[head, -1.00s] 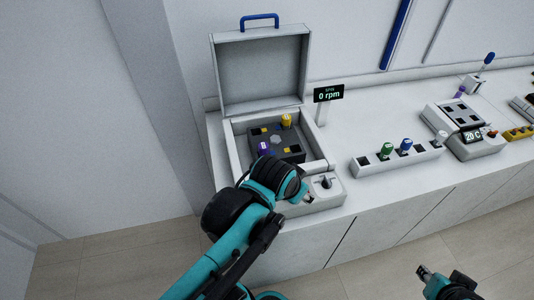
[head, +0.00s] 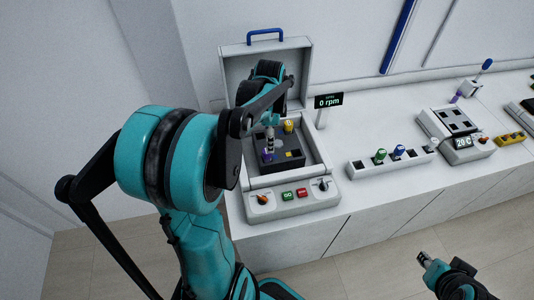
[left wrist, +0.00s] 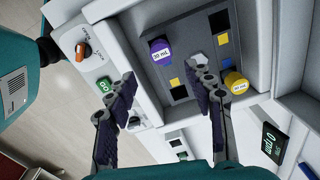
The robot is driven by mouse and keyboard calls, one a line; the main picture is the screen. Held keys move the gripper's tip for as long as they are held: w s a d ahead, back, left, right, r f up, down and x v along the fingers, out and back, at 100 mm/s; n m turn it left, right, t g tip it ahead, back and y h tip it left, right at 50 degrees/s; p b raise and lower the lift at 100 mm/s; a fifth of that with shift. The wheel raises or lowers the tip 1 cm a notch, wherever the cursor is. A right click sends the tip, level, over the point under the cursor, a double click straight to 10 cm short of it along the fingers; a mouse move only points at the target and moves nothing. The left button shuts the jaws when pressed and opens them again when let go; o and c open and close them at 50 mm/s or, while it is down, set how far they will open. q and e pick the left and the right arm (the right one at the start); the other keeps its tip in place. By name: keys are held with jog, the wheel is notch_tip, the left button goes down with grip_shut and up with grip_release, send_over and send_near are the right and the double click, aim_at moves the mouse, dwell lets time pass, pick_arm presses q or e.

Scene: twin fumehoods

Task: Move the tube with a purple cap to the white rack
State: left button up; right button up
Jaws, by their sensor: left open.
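The purple-capped tube (left wrist: 160,52) sits in a slot of the dark rotor block inside the open centrifuge; its cap also shows in the head view (head: 266,156), partly covered by my gripper. My left gripper (left wrist: 165,82) is open and empty, above the rotor, its fingers pointing toward the block; it also shows in the head view (head: 270,146). The purple cap lies just beyond the fingertips, not between them. The white rack (head: 385,171) stands right of the centrifuge, holding green-capped and blue-capped tubes. My right gripper (head: 422,257) hangs low in front of the counter, its jaw unclear.
A yellow-capped tube (left wrist: 236,83) is in the same rotor. The raised centrifuge lid (head: 236,68) stands behind my left arm. A display (head: 328,101) reads 0 rpm. A 20 C block (head: 455,135) and a yellow rack (head: 510,139) are farther right. Counter before the display is clear.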

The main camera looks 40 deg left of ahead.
aim_at(267, 160)
pick_arm(q)
jog(key=shift+w+a, duration=0.1)
jog(key=shift+a, duration=0.3)
jog(key=shift+a+f, duration=0.1)
jog(key=shift+f, duration=0.2)
notch_tip(267, 160, down, 7)
jog(key=shift+f+b, duration=0.2)
jog(key=shift+b, duration=0.65)
jog(key=shift+c, duration=0.3)
grip_shut()
